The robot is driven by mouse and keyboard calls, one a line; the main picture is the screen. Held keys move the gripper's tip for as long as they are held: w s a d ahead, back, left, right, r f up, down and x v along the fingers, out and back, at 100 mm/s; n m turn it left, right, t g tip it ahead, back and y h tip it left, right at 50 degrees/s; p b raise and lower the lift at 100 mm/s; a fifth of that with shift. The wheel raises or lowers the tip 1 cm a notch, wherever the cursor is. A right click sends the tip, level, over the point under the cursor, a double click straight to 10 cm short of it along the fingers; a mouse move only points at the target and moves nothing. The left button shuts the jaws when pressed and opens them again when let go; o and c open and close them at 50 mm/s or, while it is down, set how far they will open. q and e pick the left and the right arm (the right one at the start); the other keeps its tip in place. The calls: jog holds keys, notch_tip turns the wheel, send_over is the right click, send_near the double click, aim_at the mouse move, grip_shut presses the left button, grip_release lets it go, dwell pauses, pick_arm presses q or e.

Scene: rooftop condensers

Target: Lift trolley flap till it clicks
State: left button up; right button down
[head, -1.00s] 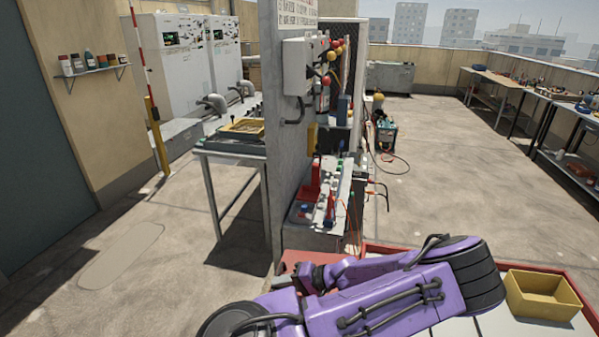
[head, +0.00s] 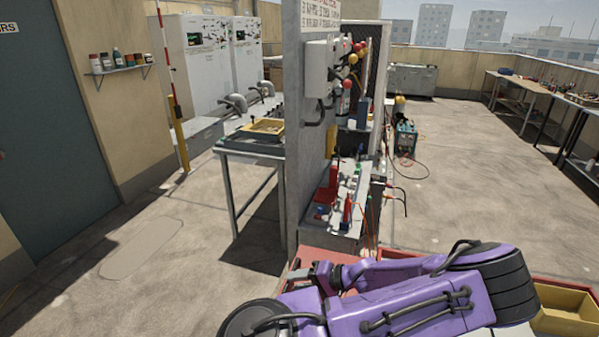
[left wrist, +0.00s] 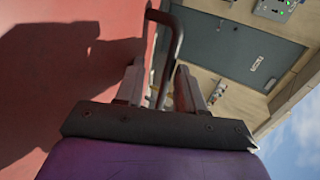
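The trolley's red rim (head: 566,287) shows at the lower right of the head view, mostly behind my purple left arm. A red panel, seemingly the flap (head: 314,263), shows at the trolley's near left end; its angle is hard to tell. In the left wrist view a red surface (left wrist: 60,70) fills the left side, with a dark bent bar handle (left wrist: 178,38) beside it. My left gripper (head: 322,274) is at the red panel. In the left wrist view its fingers (left wrist: 158,88) stand apart, with the bar between them and gaps visible. My right gripper is out of view.
A yellow bin (head: 568,308) sits on the trolley. A grey partition (head: 310,130) with boxes stands just beyond, beside a tool-covered bench (head: 345,205). A metal table (head: 250,150) is left of it. Open floor (head: 150,245) lies to the left, before a dark door (head: 45,130).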

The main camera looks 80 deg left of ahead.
pick_arm(q)
jog(key=shift+w, duration=0.1)
jog(key=b+v, duration=0.3)
jog(key=v, duration=0.6)
jog(key=shift+w+d, duration=0.25)
jog(key=shift+w, duration=0.05)
jog(key=shift+w+d+r, duration=0.1)
jog(key=shift+w+r, duration=0.1)
jog(key=shift+r, duration=0.1)
